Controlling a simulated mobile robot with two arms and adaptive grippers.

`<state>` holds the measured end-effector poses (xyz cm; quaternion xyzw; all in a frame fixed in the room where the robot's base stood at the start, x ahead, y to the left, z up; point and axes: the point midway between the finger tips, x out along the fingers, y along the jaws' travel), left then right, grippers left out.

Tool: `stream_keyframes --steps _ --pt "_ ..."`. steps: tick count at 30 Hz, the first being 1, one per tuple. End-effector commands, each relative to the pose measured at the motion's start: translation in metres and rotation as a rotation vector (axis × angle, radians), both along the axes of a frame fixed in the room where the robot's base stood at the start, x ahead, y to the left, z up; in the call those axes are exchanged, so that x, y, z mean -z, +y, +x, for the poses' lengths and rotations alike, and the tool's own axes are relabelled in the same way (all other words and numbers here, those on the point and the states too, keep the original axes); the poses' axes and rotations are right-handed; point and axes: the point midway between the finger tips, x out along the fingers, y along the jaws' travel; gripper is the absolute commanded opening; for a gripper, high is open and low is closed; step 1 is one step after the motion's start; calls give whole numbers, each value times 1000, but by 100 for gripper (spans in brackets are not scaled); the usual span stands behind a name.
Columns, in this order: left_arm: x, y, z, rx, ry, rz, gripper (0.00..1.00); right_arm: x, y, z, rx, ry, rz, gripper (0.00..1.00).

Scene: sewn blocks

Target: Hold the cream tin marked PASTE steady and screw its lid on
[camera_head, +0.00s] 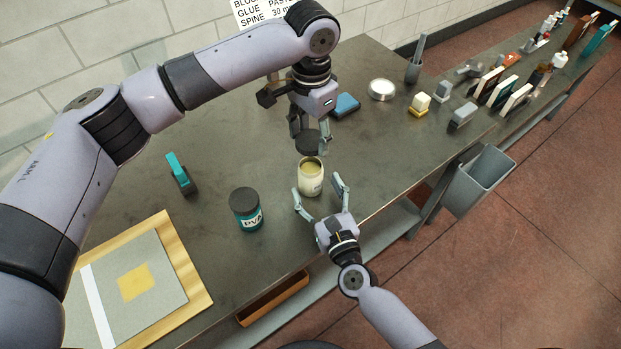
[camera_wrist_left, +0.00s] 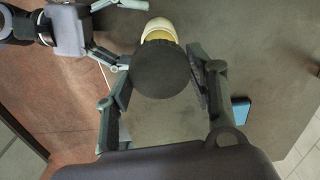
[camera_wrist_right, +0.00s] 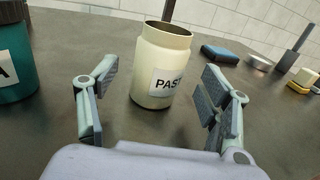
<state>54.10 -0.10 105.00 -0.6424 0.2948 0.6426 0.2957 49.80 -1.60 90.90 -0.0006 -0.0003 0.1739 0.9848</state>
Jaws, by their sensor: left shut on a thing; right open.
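The cream tin marked PASTE (camera_head: 311,180) stands upright and uncovered on the table; it also shows in the right wrist view (camera_wrist_right: 162,72) and partly in the left wrist view (camera_wrist_left: 159,30). My left gripper (camera_head: 308,142) is shut on the dark round lid (camera_wrist_left: 160,70), holding it above and slightly behind the tin, apart from it. My right gripper (camera_head: 319,194) is open, low at the tin's near side. In the right wrist view its fingers (camera_wrist_right: 160,100) stand left and right of the tin with gaps, not touching it.
A teal PVA jar (camera_head: 246,212) with a dark lid stands left of the tin. A blue block (camera_head: 346,105) and a round silver dish (camera_head: 382,89) lie behind to the right. A board with paper (camera_head: 190,267) lies front left. The table's front edge is close to my right gripper.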

Motion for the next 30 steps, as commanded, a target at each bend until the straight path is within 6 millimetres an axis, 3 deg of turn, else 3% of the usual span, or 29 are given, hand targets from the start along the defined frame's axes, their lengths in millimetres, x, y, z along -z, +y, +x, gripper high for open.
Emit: stream_keyframes --steps 3,9,20,30 --pt "0 0 0 0 0 0 36 -1 7 18 -1 -1 1 72" --pt "0 0 0 0 0 0 36 0 13 34 -1 0 1 72" --pt "0 0 0 0 0 0 36 0 14 36 -1 1 1 72" --pt "0 0 0 0 0 0 36 0 14 36 -1 1 1 49"
